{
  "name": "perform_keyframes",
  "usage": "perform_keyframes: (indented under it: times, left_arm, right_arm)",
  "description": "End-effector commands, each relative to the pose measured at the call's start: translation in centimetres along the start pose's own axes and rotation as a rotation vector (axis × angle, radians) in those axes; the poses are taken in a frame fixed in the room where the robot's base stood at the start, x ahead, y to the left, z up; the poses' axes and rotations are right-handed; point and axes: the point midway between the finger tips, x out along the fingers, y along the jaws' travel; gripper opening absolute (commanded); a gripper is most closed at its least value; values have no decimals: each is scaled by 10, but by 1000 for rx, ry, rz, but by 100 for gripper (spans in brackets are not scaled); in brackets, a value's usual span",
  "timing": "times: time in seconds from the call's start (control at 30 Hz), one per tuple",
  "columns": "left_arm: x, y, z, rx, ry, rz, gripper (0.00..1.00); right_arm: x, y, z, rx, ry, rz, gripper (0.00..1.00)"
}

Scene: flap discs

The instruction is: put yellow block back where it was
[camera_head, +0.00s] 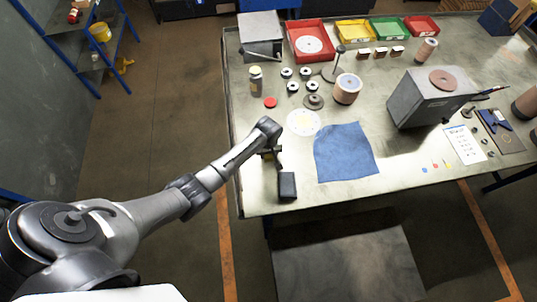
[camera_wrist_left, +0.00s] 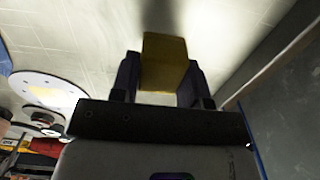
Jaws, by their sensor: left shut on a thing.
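The yellow block (camera_wrist_left: 165,62) shows in the left wrist view between the two dark fingers of my left gripper (camera_wrist_left: 160,82), which is shut on it. In the head view my left gripper (camera_head: 271,153) is over the left front part of the table, left of the blue cloth. The block is mostly hidden there by the wrist and fingers. I cannot tell whether it touches the tabletop. My right gripper is not in view.
A dark box (camera_head: 287,186) stands near the table's front edge, just in front of the gripper. A blue cloth (camera_head: 345,152) lies to the right, and a pale disc (camera_head: 303,123) lies behind. Small coloured pieces (camera_head: 435,166) lie near a printed sheet (camera_head: 465,144).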

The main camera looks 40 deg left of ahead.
Motion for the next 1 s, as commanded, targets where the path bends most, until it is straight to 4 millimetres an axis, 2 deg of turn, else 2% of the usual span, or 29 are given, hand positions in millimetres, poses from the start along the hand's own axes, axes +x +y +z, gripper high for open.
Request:
perform_keyframes:
  times: [0.1,0.2,0.63,0.67,0.9,1.0]
  left_arm:
    - [14,0,0,0,-1,-1,20]
    - [19,0,0,1,0,0,20]
    - [23,0,1,1,0,0,20]
    - [22,0,0,1,1,1,44]
    - [22,0,0,1,1,0,67]
    - [22,0,0,1,1,0,67]
  right_arm:
    - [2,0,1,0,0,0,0]
    - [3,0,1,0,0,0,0]
    - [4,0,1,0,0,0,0]
    - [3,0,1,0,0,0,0]
    - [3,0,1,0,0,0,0]
    - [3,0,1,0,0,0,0]
